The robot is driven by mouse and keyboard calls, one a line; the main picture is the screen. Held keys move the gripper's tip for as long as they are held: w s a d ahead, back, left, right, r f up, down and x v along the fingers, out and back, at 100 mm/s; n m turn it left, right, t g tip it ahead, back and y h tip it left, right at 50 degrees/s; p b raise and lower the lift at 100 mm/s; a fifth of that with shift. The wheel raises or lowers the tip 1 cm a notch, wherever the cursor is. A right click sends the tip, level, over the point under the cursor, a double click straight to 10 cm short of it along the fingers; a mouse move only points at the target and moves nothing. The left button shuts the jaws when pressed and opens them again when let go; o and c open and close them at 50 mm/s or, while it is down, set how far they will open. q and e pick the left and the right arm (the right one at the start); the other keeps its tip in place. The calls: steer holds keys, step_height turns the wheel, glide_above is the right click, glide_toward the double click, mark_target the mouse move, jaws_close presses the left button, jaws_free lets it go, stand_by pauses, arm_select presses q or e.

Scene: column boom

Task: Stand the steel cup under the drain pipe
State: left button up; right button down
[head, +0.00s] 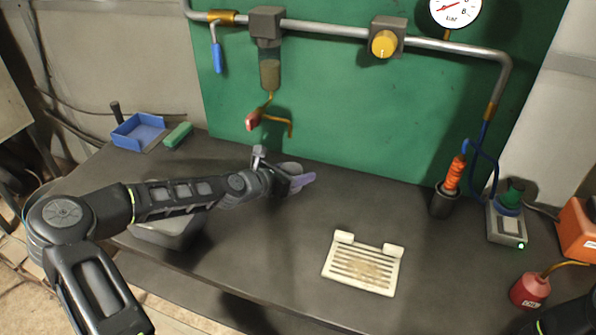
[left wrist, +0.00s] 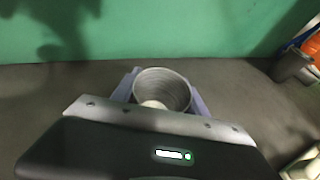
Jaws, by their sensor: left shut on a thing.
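The steel cup (left wrist: 172,82) shows in the left wrist view as a round, ribbed, open-topped vessel. My left gripper (head: 299,182) is shut on it, with a pale violet finger on each side. In the head view the gripper hides most of the cup. The drain pipe (head: 290,129) is a thin brass tube with a red valve handle (head: 253,121), in front of the green panel. The gripper and cup are low over the bench, below the pipe end in the picture. I cannot tell whether the cup touches the bench. My right gripper is out of view.
A white slotted tray (head: 362,264) lies on the dark bench (head: 290,245). A blue bin (head: 138,131) and green block (head: 178,134) are at the back left. A dark holder with an orange-handled tool (head: 455,172), a grey device (head: 507,223) and a red oil can (head: 529,290) are at right.

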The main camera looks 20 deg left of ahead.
arm_select(q)
steer(key=shift+f, duration=0.1)
steer(key=o, duration=1.6)
steer(key=shift+c, duration=0.2)
steer(key=shift+r, duration=0.2)
steer(key=shift+s+a, duration=0.15)
steer(key=shift+s, duration=0.05)
steer(key=v, duration=1.1)
steer(key=shift+s+r, duration=0.1)
steer(key=shift+s, duration=0.15)
